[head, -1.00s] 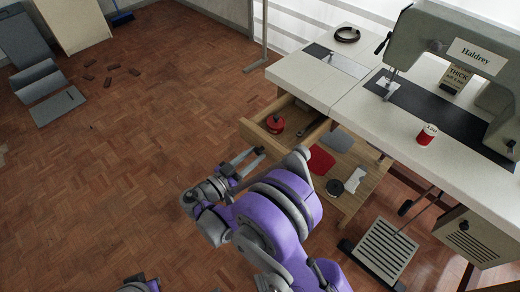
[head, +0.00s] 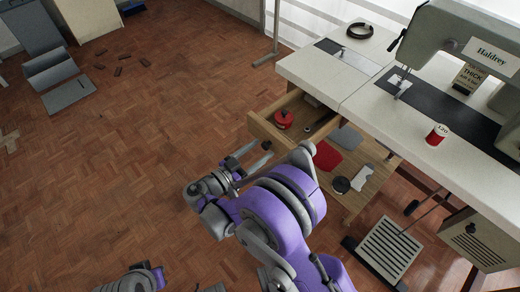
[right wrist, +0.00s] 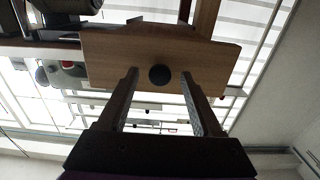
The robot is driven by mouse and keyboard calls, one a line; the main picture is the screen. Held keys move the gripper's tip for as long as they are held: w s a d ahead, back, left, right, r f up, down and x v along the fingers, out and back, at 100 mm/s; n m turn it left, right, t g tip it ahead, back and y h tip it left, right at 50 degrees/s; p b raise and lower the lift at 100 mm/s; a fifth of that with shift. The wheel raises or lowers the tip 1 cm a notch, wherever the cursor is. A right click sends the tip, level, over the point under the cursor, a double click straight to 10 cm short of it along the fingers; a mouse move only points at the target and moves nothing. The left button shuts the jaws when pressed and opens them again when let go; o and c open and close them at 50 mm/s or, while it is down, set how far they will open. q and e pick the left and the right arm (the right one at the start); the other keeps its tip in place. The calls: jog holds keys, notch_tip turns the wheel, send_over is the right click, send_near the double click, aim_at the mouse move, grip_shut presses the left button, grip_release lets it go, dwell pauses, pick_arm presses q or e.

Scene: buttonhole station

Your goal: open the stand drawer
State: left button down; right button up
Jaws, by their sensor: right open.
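The stand drawer (head: 266,130) is a light wooden box that stands out from under the white table, with its inside in view from above. A red spool (head: 283,119) and dark items lie in it. My right gripper (head: 259,156) is open just in front of the drawer front. In the right wrist view the wooden drawer front (right wrist: 215,62) faces me, and its round black knob (right wrist: 159,75) shows between the two spread fingers of the right gripper, with a gap on both sides. Only part of my left arm shows at the bottom; its gripper is out of view.
The white sewing table (head: 355,85) carries the sewing machine (head: 450,40), a red-and-white spool (head: 437,134) and a black ring (head: 360,31). A wooden shelf below holds a red cloth (head: 327,155) and a black disc (head: 342,185). A pedal (head: 388,247) stands on the floor.

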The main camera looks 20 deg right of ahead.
jog(key=p+v, duration=0.1)
jog(key=v, duration=0.9)
